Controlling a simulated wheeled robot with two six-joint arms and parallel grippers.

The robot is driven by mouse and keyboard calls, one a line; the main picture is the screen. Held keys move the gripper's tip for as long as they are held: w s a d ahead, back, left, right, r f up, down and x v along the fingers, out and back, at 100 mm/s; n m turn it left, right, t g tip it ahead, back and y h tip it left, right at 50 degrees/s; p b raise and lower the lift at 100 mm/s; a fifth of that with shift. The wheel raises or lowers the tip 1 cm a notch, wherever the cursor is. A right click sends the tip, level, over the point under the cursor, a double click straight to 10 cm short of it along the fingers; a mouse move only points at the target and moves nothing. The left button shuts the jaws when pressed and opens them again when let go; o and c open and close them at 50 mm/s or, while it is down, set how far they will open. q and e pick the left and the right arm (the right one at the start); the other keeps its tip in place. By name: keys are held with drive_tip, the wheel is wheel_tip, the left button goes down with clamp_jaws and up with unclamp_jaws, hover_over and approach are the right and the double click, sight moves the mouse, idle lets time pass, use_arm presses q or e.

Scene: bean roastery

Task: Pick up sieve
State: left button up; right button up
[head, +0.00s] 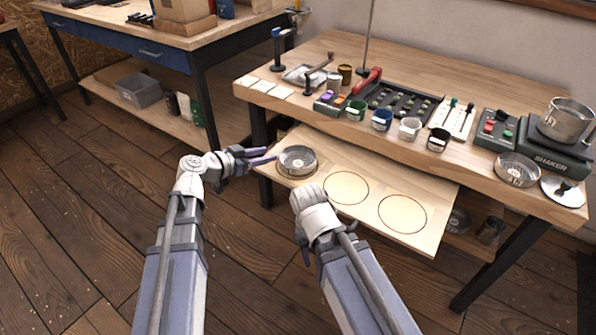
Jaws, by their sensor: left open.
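A round metal sieve (297,160) sits on the left marked circle of a pale pull-out board (320,168) below the tabletop. My left gripper (266,156) is open and empty just left of this sieve, its fingers pointing right toward the rim. A small gap seems to lie between the fingertips and the sieve. A similar sieve (518,169) stands on the tabletop at the right.
Two empty circles (347,187) mark the board. Above it, the wooden table (482,160) holds several cups, a black tray (400,102), a shaker (550,157) with a metal pan (567,119), and a lid (563,191). A blue-drawer workbench (150,54) stands behind left. The floor at left is clear.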

sight(284, 150)
use_arm(q)
drive_tip(key=shift+b+x, duration=1.25)
drive_tip(key=shift+x, duration=2.3)
drive_tip(key=shift+w+d+f, duration=0.15)
drive_tip(key=shift+w+d, duration=0.1)
drive_tip(key=shift+c, duration=0.3)
clamp_jaws()
